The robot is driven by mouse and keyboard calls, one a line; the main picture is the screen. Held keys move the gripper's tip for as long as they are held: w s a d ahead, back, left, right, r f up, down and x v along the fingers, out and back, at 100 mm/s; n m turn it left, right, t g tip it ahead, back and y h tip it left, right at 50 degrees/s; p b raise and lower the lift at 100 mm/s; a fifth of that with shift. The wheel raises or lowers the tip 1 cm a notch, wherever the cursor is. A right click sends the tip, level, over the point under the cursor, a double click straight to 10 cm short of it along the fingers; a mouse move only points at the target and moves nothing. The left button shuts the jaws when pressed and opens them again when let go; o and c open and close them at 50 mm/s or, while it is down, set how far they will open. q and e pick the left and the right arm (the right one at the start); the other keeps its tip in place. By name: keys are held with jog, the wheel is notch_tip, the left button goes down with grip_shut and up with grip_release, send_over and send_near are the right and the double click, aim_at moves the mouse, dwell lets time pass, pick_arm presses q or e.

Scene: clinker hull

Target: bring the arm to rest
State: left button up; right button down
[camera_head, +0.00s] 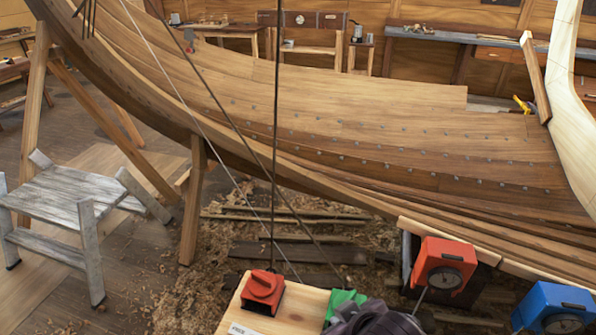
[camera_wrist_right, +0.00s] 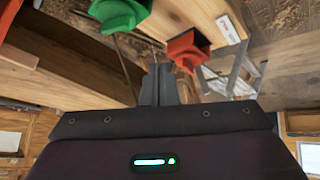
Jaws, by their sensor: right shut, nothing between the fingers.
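My right gripper (camera_head: 372,318) shows as a dark shape at the bottom of the head view, over the right part of a light wooden bench top (camera_head: 300,312). In the right wrist view its two dark fingers (camera_wrist_right: 161,82) are together with nothing between them. They appear apart from the red fitting (camera_head: 263,288) and the green fitting (camera_head: 343,300). The red fitting (camera_wrist_right: 187,50) and the green fitting (camera_wrist_right: 120,14) also show in the right wrist view. My gripper partly hides the green fitting in the head view. My left gripper is not in view.
An orange box with a dial (camera_head: 444,266) and a blue box with a dial (camera_head: 555,308) are to the right of my gripper. Thin lines rise past the planked hull (camera_head: 350,120). A grey step stool (camera_head: 75,200) stands at left on the floor.

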jog(key=s+d+f+m+g+h, duration=0.3)
jog(key=s+d+f+m, duration=0.15)
jog(key=s+d, duration=0.5)
notch_tip(320, 180, down, 31)
jog(key=d+g+b, duration=0.2)
jog(key=s+d+f+g+b, duration=0.1)
jog(key=s+d+f, duration=0.2)
jog(key=s+f, duration=1.7)
jog(key=shift+s+d, duration=0.2)
jog(key=shift+s, duration=0.1)
